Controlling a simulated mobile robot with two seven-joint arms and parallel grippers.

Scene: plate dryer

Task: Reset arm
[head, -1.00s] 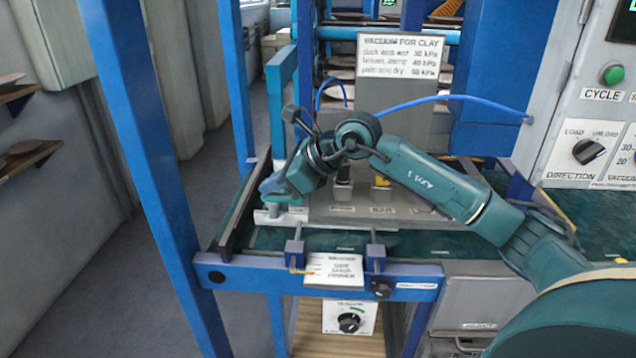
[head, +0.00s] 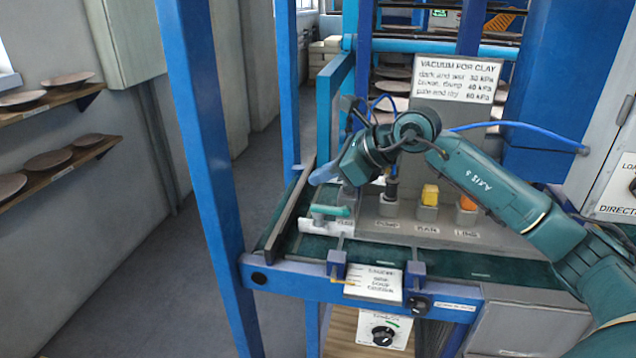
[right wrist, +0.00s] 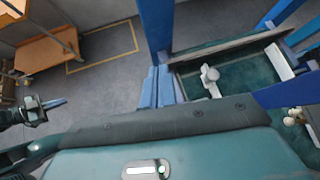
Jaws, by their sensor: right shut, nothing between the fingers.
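My right arm comes in from the right in the head view. Its gripper (head: 326,173) is shut and empty, and points down and left. It hangs above a teal handle (head: 330,211) on a white base at the left end of a grey labelled panel (head: 400,231), with a visible gap between them. My left gripper is not in the head view.
A blue post (head: 208,180) stands left of the bench. Wall shelves (head: 50,175) hold brown plates. Floor between is clear.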

